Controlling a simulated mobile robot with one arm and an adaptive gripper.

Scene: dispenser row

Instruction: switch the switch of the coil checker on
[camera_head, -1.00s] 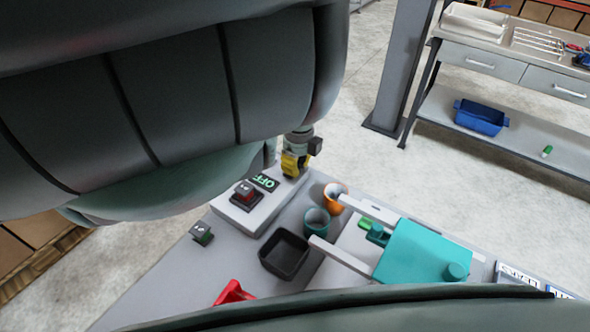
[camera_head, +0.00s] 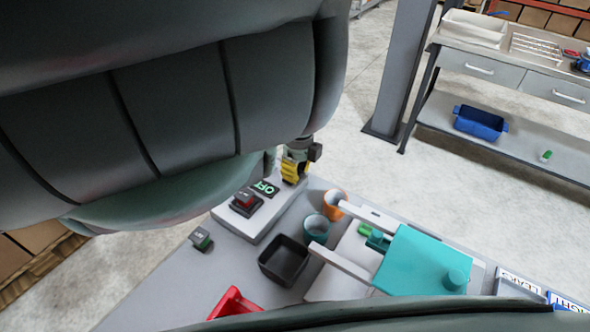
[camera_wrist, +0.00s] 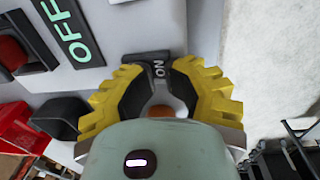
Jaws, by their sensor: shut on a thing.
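The coil checker (camera_head: 262,222) is a light grey box on the table, with a red button on a dark base and a black plate reading OFF in green (camera_head: 265,188). The OFF plate also shows at the upper left of the wrist view (camera_wrist: 72,30). My gripper (camera_head: 294,171) is at the box's far right end. In the wrist view my gripper (camera_wrist: 160,90) has its yellow fingers on both sides of the switch (camera_wrist: 150,58), a dark part beside an ON label. The fingers are shut on it. An orange-brown spot shows between them. The lever's tilt is mostly hidden.
An orange cup (camera_head: 335,200), a teal-grey cup (camera_head: 317,228) and a black bin (camera_head: 284,262) stand right of the box. A teal device (camera_head: 425,262) and a red bin (camera_head: 235,303) are nearer. My own arm covers much of the head view's upper left.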

